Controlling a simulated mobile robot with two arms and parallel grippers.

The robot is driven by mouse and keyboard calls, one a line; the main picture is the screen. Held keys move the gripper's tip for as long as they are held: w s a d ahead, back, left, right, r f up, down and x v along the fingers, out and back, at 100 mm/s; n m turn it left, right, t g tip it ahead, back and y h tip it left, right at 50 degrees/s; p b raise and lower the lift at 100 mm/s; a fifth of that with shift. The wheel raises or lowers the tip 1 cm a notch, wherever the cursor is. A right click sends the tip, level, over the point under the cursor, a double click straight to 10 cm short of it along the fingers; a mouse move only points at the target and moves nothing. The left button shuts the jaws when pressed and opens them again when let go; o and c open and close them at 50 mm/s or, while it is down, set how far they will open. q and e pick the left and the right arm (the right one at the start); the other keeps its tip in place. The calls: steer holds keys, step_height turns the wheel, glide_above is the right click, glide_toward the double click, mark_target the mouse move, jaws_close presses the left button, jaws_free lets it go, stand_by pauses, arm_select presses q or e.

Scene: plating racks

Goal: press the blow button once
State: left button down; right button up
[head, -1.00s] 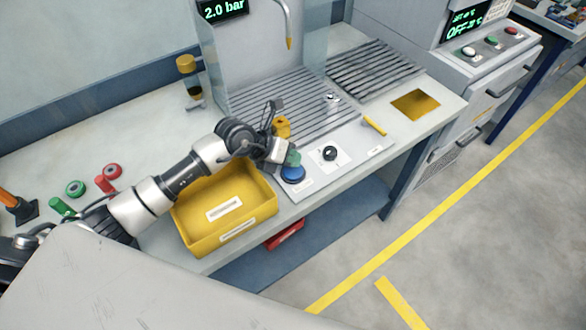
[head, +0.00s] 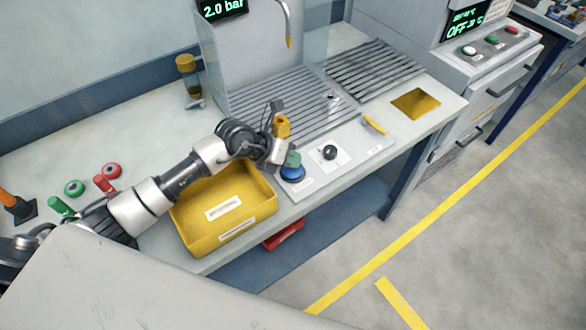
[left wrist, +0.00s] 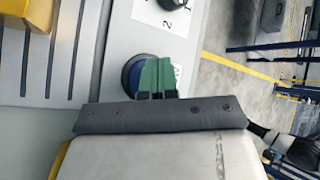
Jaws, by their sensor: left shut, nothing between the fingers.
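The blue round button (head: 292,175) sits on the light panel at the bench's front edge, just right of the yellow bin. It also shows in the left wrist view (left wrist: 131,76), partly hidden behind the fingers. My left gripper (head: 293,159) is shut and empty, with its green fingertips right over the button. In the left wrist view the green fingers (left wrist: 156,77) lie together and overlap the button's right part. I cannot tell whether the tips touch it or whether it is pressed down. My right gripper is not in view.
A yellow bin (head: 255,218) stands below my left forearm. A black knob (head: 330,152) is right of the button. A yellow piece (head: 282,126) is close behind the gripper. The slatted bed (head: 250,98) lies behind, under a display reading 2.0 bar (head: 222,9).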

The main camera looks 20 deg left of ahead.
arm_select(q)
steer(key=shift+s+d+f+b, duration=0.1)
steer(key=shift+s+f+b, duration=0.15)
steer(key=shift+f, duration=0.35)
steer(key=shift+s+f+b, duration=0.1)
steer(key=shift+f+b, duration=0.25)
steer(key=shift+f, duration=0.2)
stand_by(0.8)
steer(key=shift+s+r+p, duration=0.1)
steer(key=shift+r+p, duration=0.3)
steer(key=shift+p, duration=0.1)
steer(key=shift+a+r, duration=0.1)
steer(key=shift+a, duration=0.3)
steer(key=shift+r, duration=0.1)
steer(key=shift+r+p, duration=0.6)
steer(key=shift+p, duration=0.05)
step_height(320, 180, up, 4)
steer(key=p, duration=0.3)
steer(key=shift+r, duration=0.2)
steer(key=shift+w+f, duration=0.1)
steer(key=shift+w, duration=0.1)
